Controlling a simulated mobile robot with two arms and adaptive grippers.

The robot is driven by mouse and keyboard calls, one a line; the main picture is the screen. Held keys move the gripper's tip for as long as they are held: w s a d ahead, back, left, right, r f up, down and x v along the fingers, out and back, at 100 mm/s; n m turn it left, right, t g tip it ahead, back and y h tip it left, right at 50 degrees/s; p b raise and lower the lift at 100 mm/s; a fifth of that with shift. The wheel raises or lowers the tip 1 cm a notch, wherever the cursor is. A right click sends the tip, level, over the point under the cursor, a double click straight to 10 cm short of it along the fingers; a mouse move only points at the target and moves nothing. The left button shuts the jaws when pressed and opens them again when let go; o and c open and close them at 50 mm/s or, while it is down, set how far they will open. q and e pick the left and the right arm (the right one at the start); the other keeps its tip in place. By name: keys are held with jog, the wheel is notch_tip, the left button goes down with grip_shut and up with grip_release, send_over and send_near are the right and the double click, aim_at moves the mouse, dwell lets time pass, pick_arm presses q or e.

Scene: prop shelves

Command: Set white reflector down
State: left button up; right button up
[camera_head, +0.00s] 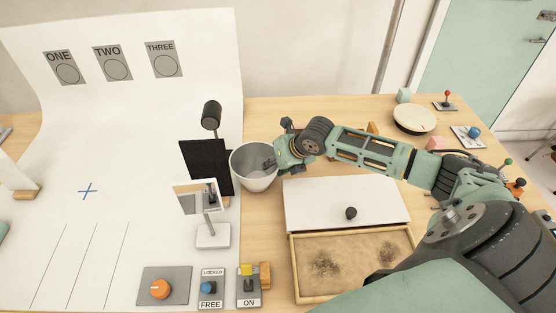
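A white panel (14,172) on a wooden foot (26,194) stands at the left edge on the white backdrop, partly cut off; it may be the white reflector. A white bucket-like vessel (249,179) is at the centre, beside a black panel (204,163). My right gripper (273,158) is at the vessel's right rim. One finger shows inside the vessel, and the gripper appears shut on its wall. The vessel's underside contact is hard to tell. My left gripper is not in view; a green sliver at the left edge cannot be identified.
A small white-framed stand (212,237) and a black lamp head (211,114) are left of the vessel. A sand tray (350,297) and white lid (335,205) lie to the right. Control plates (180,272) line the front. The backdrop (120,170) is mostly clear.

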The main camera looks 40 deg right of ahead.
jog(key=b+v, duration=0.1)
jog(key=v, duration=1)
jog(key=shift+s+r, duration=0.25)
jog(key=shift+r, duration=0.1)
jog(key=shift+d, duration=0.1)
jog(key=shift+f, duration=0.1)
